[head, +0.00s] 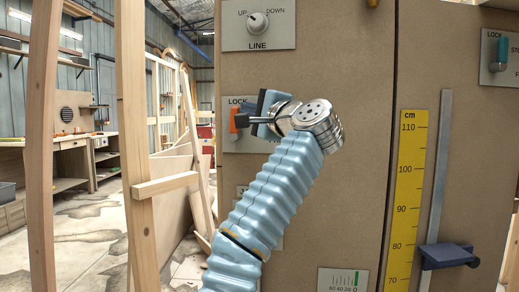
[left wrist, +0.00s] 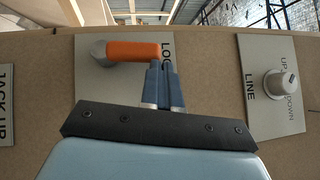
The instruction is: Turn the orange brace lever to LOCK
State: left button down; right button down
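The orange brace lever (head: 233,120) is on a light plate (head: 229,140) on the brown panel. In the head view it stands roughly upright under the word LOCK. In the left wrist view the lever (left wrist: 140,50) lies across the picture, its free end by the partly covered word LOCK. My left gripper (head: 243,121) is beside the lever, coming from the right. In the left wrist view its blue fingers (left wrist: 163,68) are close together, with tips by the lever's free end. Nothing shows between them, and I cannot tell whether they touch the lever. My right gripper is not in view.
A LINE knob (head: 258,23) sits above on the same panel. A teal lever (head: 502,50) is at the upper right. A yellow cm scale (head: 407,190) and a dark blue slider (head: 448,257) are right of my arm. Wooden posts (head: 133,150) stand left.

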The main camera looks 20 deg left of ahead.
pick_arm(q)
jog(key=shift+a+r, duration=0.25)
jog(key=shift+a, duration=0.1)
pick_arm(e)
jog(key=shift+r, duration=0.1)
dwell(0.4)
